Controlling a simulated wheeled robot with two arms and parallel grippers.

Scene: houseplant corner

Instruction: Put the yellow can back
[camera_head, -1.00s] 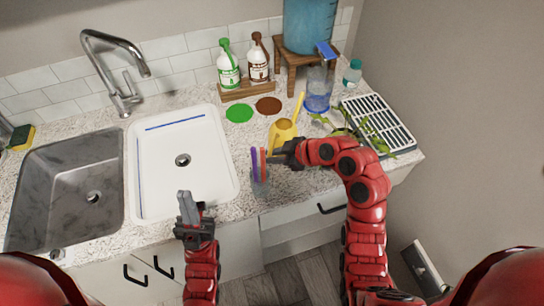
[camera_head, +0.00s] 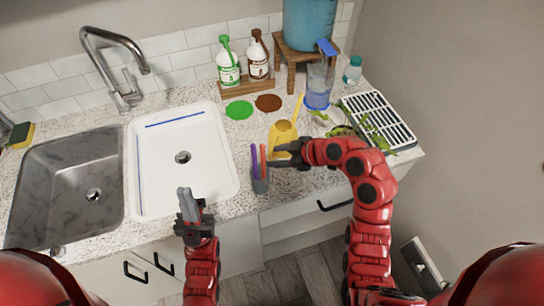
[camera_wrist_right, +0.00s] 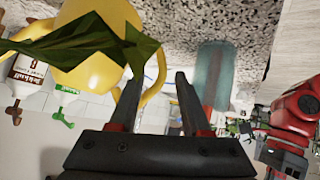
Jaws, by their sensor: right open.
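The yellow can (camera_head: 281,139) stands upright on the counter, behind the cup of coloured sticks (camera_head: 260,178). Its spout points up and to the right. My right gripper (camera_head: 274,156) is open and empty just in front of the can. In the right wrist view the can (camera_wrist_right: 90,62) is at upper left, partly hidden by a green leaf. Its curved handle (camera_wrist_right: 157,62) shows near the left finger of my right gripper (camera_wrist_right: 156,82); I cannot tell if they touch. My left gripper (camera_head: 184,196) is in front of the white sink; its jaw gap is not clear.
A green disc (camera_head: 239,110) and a brown disc (camera_head: 268,103) lie behind the can, before two bottles on a wooden stand (camera_head: 246,88). A blue-filled jug (camera_head: 318,88), a leafy plant (camera_head: 372,130) and a grated tray (camera_head: 393,115) are to the right. The white sink (camera_head: 205,150) is left.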

